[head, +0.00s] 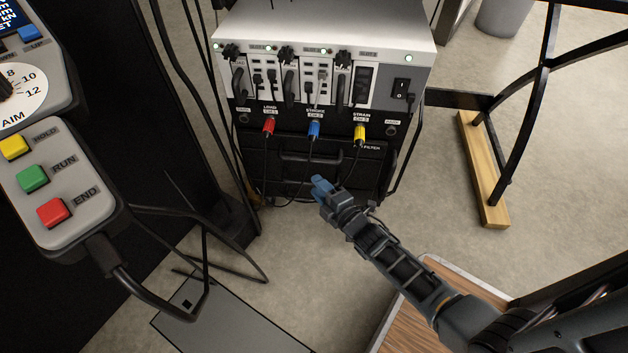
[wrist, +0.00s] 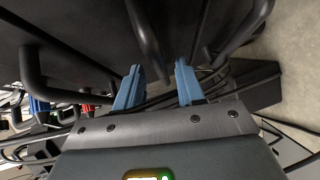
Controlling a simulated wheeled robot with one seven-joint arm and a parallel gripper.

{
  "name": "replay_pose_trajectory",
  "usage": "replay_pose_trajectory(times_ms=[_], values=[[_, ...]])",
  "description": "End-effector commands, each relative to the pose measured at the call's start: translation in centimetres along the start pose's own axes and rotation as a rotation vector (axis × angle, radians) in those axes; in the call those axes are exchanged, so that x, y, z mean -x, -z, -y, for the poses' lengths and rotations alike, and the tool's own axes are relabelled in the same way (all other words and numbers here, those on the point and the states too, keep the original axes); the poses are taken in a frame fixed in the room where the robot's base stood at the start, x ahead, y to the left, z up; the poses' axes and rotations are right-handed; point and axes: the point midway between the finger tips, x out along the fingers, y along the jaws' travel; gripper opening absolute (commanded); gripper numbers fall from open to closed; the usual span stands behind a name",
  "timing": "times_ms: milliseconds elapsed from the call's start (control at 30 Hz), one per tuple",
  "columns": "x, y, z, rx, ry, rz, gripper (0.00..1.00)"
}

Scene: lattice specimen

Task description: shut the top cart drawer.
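The top drawer (head: 262,146) has a dark bar handle (head: 308,158) below the cable sockets. How far the drawer stands out is hard to tell. My gripper (head: 320,186) is in front of the lower drawer area, below that handle in the head view. In the wrist view my gripper (wrist: 158,86) has its two blue fingers apart with nothing held between them. Dark handle bars show beyond the fingers and at the left (wrist: 48,85). Contact with the cart cannot be told.
Red (head: 268,126), blue (head: 314,130) and yellow (head: 360,133) plugs with hanging cables cross the cart front. A control pendant (head: 60,180) is at left. A wooden board (head: 482,170) and black frame stand at right.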

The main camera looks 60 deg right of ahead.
Motion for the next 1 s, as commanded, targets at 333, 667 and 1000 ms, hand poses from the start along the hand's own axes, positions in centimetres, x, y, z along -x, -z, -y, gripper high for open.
replay_pose_trajectory(times_ms=[333,667,1000], values=[[4.3,0.0,0.1,-0.001,0.005,0.001,0.38],[4.5,0.0,0.2,-0.001,0.004,0.001,0.38],[4.7,0.0,0.2,-0.004,0.005,0.0,0.38]])
